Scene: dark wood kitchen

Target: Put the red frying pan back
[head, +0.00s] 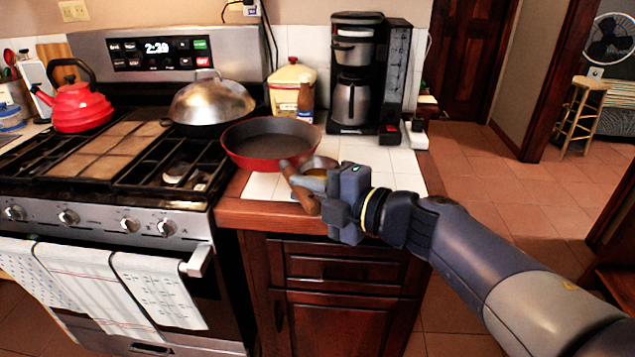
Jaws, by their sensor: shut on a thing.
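The red frying pan (252,163) has a dark inside and is in the head view, at the right front edge of the stove where it meets the white tiled counter. Its brown handle (303,192) points toward me and to the right. My gripper (325,194) is shut on the handle, above the counter's wooden front edge. The fingertips are partly hidden by the gripper body. I cannot tell whether the pan rests on the counter or is held slightly above it.
The stove (100,190) holds a red kettle (76,105) and a domed metal lid on a pan (208,102). A coffee maker (355,75) and yellow canister (291,85) stand behind. Some counter tiles at right are clear.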

